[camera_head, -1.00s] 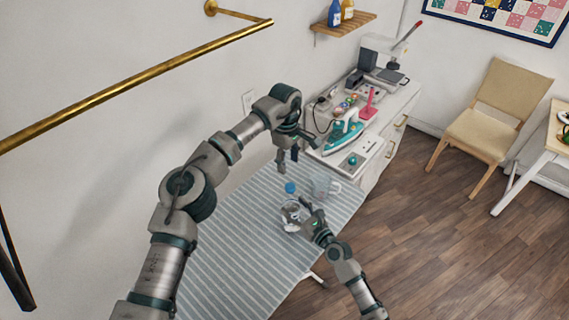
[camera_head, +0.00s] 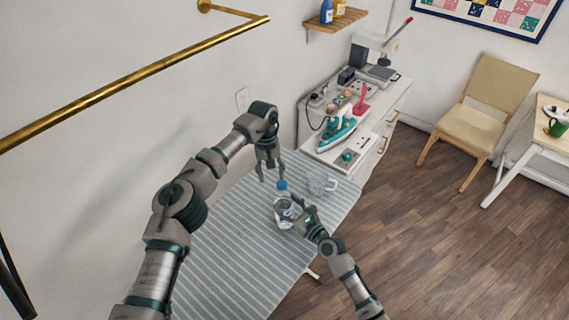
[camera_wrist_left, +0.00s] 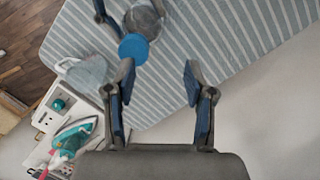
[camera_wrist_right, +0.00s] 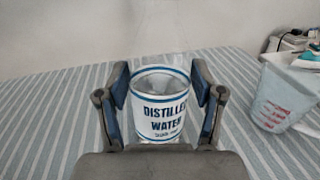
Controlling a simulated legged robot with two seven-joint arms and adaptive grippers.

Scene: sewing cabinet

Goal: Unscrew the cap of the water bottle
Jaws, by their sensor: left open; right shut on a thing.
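The water bottle (camera_head: 284,211) stands upright on the striped ironing surface, clear with a white label reading "DISTILLED WATER" in the right wrist view (camera_wrist_right: 162,112). Its blue cap (camera_head: 282,185) is on top; it also shows in the left wrist view (camera_wrist_left: 133,47). My right gripper (camera_head: 295,205) is shut around the bottle's body, one finger on each side (camera_wrist_right: 162,98). My left gripper (camera_head: 271,177) is open and empty, just above and beside the cap. In the left wrist view the cap lies beyond the left finger, outside the gap between the fingers (camera_wrist_left: 160,85).
A clear measuring jug (camera_head: 320,183) stands right of the bottle on the striped surface (camera_head: 235,250). A teal iron (camera_head: 337,134) sits on the white cabinet (camera_head: 378,120) behind. A gold rail (camera_head: 140,80) runs along the wall at left.

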